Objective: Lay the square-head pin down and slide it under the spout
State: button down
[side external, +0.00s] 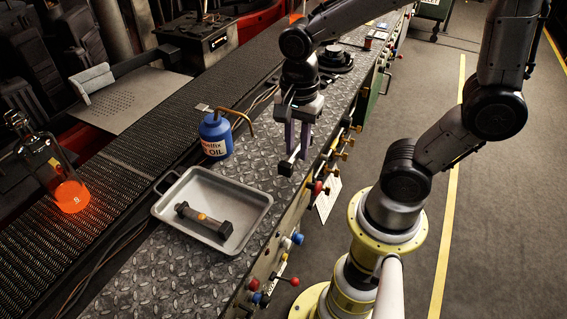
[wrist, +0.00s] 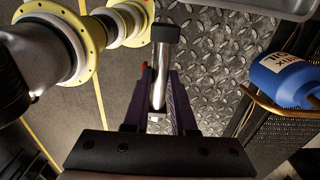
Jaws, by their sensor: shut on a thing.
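My gripper (side external: 298,148) points down over the right part of the metal bench. It is shut on the square-head pin, whose dark block head (side external: 286,168) sticks out towards the lower left. In the wrist view the pin's bright round shaft (wrist: 159,85) runs between the purple fingers, with the dark head (wrist: 164,34) beyond them. Whether the pin touches the bench is unclear. The blue oil can (side external: 215,137) stands left of my gripper, apart from it. Its brass spout (side external: 245,118) arches towards my gripper; the spout also shows in the wrist view (wrist: 283,110).
A grey tray (side external: 258,215) in front of the can holds another dark-ended piece (side external: 204,218). A glass bottle mould with glowing orange base (side external: 72,194) stands on the belt at left. Levers and knobs (side external: 318,188) line the bench edge. Bare tread plate lies between can and gripper.

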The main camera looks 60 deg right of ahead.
jog(key=w+f, duration=0.2)
jog(key=f, duration=0.1)
jog(key=shift+w, duration=0.3)
jog(key=shift+w+f, duration=0.15)
jog(key=shift+f, duration=0.75)
jog(key=shift+w+f, duration=0.1)
jog(key=shift+f, duration=0.75)
jog(key=shift+f, duration=0.1)
jog(key=c, duration=0.7)
grip_release()
jog(key=shift+f, duration=0.1)
jog(key=shift+c, duration=0.2)
notch_tip(320, 180, up, 12)
jog(key=s+r+n+t, duration=0.2)
jog(key=s+n, duration=0.2)
jog(key=n, duration=0.5)
jog(key=s+d+r+n+t, duration=0.1)
jog(key=s+r+n+t, duration=0.1)
jog(key=n, duration=0.7)
jog(key=shift+s+t, duration=0.8)
jog(key=shift+s, duration=0.3)
